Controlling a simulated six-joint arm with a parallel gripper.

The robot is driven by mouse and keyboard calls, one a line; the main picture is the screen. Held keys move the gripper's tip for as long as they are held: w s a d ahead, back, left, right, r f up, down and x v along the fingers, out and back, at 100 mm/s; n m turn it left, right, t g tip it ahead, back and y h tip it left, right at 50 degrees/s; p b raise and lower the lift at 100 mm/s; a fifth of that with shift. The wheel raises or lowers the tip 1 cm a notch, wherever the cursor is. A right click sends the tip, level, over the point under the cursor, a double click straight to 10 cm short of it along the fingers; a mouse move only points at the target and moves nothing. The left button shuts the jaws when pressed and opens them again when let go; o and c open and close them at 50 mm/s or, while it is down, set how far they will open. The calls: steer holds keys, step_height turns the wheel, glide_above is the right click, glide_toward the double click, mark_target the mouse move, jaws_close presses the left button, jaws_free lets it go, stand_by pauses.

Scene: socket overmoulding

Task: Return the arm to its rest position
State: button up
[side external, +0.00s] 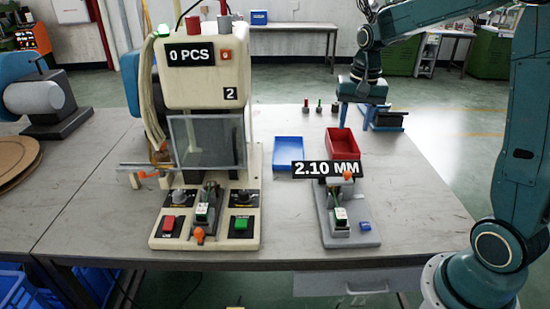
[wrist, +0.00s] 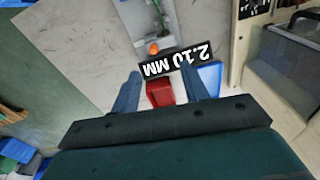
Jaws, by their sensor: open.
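My gripper (side external: 357,113) hangs from the teal arm above the back right part of the table in the side external view. Its two fingers point down and stand apart with nothing between them. The fingers also show wide apart in the wrist view (wrist: 157,88). A red tray (side external: 343,144) lies on the table below and slightly left of the fingers. In the wrist view the red tray (wrist: 160,93) appears between the fingers, farther away, and I see no contact.
A blue tray (side external: 288,144) lies left of the red one. The moulding machine (side external: 205,75) stands at left. A grey fixture (side external: 352,240) with a "2.10 MM" label is at front right. Small coloured pins (side external: 319,106) stand at the back. The table's right side is clear.

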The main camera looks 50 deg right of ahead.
steer(key=s+a+r+n+t, duration=0.2)
steer(key=s+a+r+n, duration=0.1)
steer(key=s+a+n, duration=0.2)
steer(key=s+a+r+n+t, duration=0.2)
steer(key=s+a+n, duration=0.3)
steer(key=s+a, duration=0.5)
steer(key=s+r, duration=0.1)
steer(key=s, duration=0.3)
steer(key=shift+s+r+t, duration=0.25)
steer(key=shift+s+t, duration=0.05)
steer(key=shift+w, duration=0.1)
steer(key=w+d+f+m+g, duration=0.1)
steer(key=w+d+m+g, duration=0.2)
steer(key=w, duration=0.4)
steer(key=w+d+m, duration=0.4)
steer(key=w+d, duration=0.1)
steer(key=w, duration=0.1)
steer(key=w+d+f+m+g, duration=0.2)
steer(key=w+d+f+m, duration=0.3)
steer(key=w+d+f, duration=0.3)
steer(key=d+f, duration=0.2)
steer(key=d, duration=0.1)
steer(key=shift+d+g, duration=0.3)
steer(key=shift+d, duration=0.05)
steer(key=shift+f, duration=0.15)
